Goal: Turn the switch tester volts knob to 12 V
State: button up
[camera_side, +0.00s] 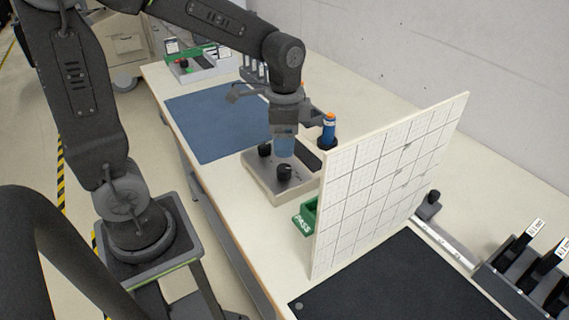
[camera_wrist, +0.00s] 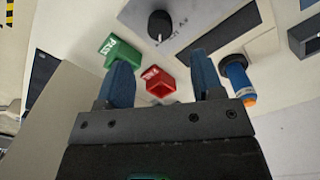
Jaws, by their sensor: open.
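The switch tester (camera_side: 262,183) is a low grey box on the bench, with one black knob (camera_side: 265,150) towards its far end and another black knob (camera_side: 284,172) nearer the camera. I cannot tell which is the volts knob or read a setting. My gripper (camera_side: 285,153) points down over the box, its blue fingers apart and empty, close to the knobs. In the wrist view, my gripper (camera_wrist: 160,64) is open, and one black knob (camera_wrist: 161,24) with a white pointer line sits beyond the fingertips. Small lettering beside it is unreadable.
A white gridded board (camera_side: 385,180) stands upright right of the tester. A green PASS bin (camera_wrist: 118,52) and a red bin (camera_wrist: 158,83) show in the wrist view. A blue-and-orange cylinder (camera_side: 329,130) stands behind the tester. A blue mat (camera_side: 215,125) lies clear.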

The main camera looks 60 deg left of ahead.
aim_at(285, 168)
notch_tip(285, 168, down, 8)
jog(key=shift+r, duration=0.25)
jog(key=shift+c, duration=0.2)
jog(key=c, duration=0.9)
